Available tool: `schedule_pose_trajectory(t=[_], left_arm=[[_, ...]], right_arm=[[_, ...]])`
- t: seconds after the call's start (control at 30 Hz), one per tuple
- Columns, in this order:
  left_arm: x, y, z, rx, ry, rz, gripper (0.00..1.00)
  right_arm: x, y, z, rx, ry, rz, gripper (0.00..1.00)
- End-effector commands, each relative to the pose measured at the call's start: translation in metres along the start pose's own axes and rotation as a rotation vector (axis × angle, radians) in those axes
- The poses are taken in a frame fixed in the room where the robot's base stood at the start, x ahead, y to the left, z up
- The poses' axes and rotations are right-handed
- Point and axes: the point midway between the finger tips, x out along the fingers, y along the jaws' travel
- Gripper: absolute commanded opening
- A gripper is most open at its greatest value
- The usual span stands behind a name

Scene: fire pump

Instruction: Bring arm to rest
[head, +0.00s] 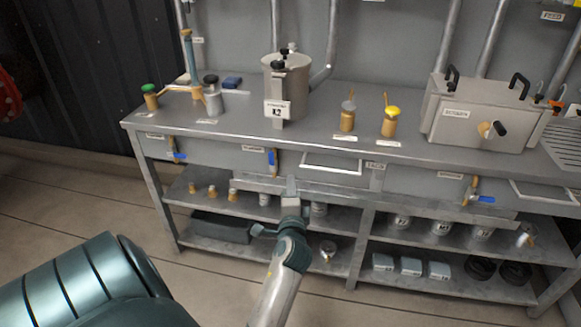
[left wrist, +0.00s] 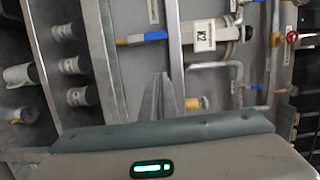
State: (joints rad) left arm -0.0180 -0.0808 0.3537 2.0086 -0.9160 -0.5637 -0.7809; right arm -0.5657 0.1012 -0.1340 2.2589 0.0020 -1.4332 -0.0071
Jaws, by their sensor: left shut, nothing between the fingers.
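My left gripper (head: 291,184) is in the middle of the head view, in front of the bench (head: 240,154). Its fingers point toward the bench front, a little below the edge of the top. In the left wrist view the fingers (left wrist: 160,88) are together with nothing between them. A blue-handled valve (head: 272,160) is on the bench front, up and left of the fingertips, apart from them. The blue handle also shows in the left wrist view (left wrist: 154,36). My right gripper is in neither view.
On top stand a steel pot (head: 298,78), small brass parts and a steel box (head: 470,118). Lower shelves hold cups and a dark bin (head: 220,228). The floor (head: 95,185) at left is clear.

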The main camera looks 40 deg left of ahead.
Motion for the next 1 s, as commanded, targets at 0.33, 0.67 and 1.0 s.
schedule_pose_trajectory(t=[0.33,0.67,1.0], left_arm=[[-0.011,-0.001,0.000,0.000,0.000,-0.001,0.00],[-0.011,-0.001,0.000,0.000,0.000,-0.001,0.00],[-0.014,0.021,-0.016,-0.038,0.049,0.050,0.00]], right_arm=[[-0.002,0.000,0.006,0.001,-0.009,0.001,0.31],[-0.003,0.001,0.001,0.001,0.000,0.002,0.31],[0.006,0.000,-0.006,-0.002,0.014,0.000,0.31]])
